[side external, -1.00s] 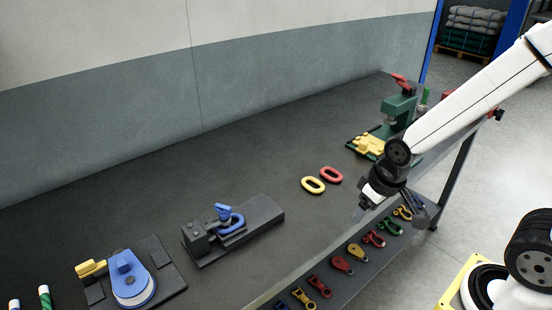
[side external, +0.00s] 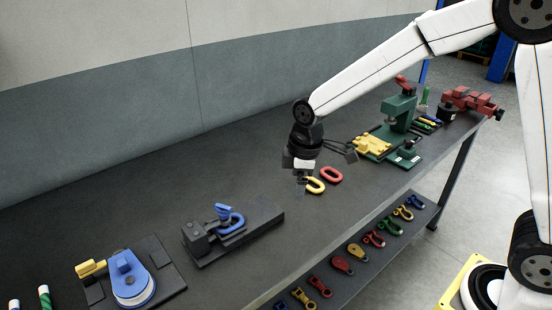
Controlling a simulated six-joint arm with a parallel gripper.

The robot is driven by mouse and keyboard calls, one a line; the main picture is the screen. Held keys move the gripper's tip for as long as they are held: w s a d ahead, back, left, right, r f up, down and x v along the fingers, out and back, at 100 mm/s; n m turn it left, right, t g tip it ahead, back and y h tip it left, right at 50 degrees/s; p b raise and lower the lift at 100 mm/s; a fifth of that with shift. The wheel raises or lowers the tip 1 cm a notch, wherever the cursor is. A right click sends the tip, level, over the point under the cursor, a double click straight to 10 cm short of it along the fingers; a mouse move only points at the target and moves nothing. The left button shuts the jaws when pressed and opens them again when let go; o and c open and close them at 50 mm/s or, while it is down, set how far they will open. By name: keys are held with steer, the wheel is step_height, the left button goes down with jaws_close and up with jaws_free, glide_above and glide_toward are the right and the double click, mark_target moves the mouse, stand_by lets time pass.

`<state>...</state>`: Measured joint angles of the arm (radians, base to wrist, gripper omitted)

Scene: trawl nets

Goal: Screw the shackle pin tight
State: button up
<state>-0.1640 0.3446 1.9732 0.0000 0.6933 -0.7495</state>
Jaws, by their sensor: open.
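A blue shackle (side external: 236,222) sits in a dark holding fixture (side external: 262,214) on the bench, left of the middle of the view. Its blue pin (side external: 222,211) has a flat head that sticks up at the top. How far the pin is screwed in cannot be seen. My gripper (side external: 301,190) is open and empty, pointing down above the bench. It is to the right of the fixture and apart from the shackle, in front of part of a yellow link.
A yellow link (side external: 316,187) and a red link (side external: 332,174) lie near my gripper. A green press (side external: 398,112) and a red vise (side external: 466,101) stand at the back right. A blue round device (side external: 131,283) is at front left. Several shackles and blocks lie on a lower shelf (side external: 325,269).

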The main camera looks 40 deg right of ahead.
steer(key=w+a+n, duration=0.6)
steer(key=n+g, duration=0.1)
steer(key=n, duration=0.6)
glide_above(222, 207)
steer(key=shift+s+d+r, duration=0.3)
steer(key=shift+d, duration=0.15)
steer(key=shift+w+a+n, duration=0.2)
steer(key=shift+a+n, duration=0.1)
steer(key=shift+a, duration=0.2)
steer(key=shift+f, duration=3.9)
steer(key=c, duration=1.3)
